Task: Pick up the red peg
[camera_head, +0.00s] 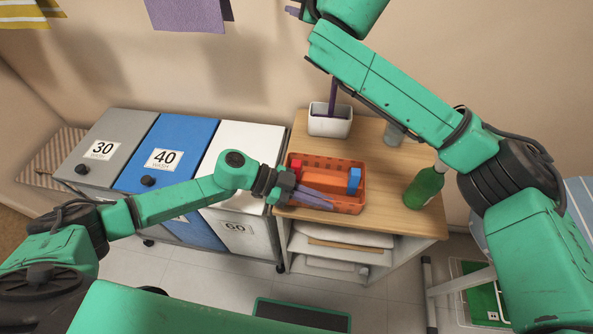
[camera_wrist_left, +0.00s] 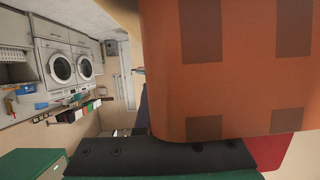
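The red peg (camera_head: 296,167) shows as a small red block at the left end of an orange basket (camera_head: 318,160) on the wooden-topped table, in the head view. My left gripper (camera_head: 322,197) reaches over the basket from the left, its purplish fingers low across the near part, close to the red peg. Whether the fingers are apart or closed is unclear. In the left wrist view the basket wall (camera_wrist_left: 235,60) fills much of the picture, and a red patch shows low at the right. My right gripper (camera_head: 294,11) is only partly in view at the top edge.
A blue block (camera_head: 354,180) sits at the basket's right end. A white pot (camera_head: 330,122) with a purple stick stands behind, and a green bottle (camera_head: 425,186) stands at right. Grey, blue and white laundry bins (camera_head: 168,150) stand left of the table.

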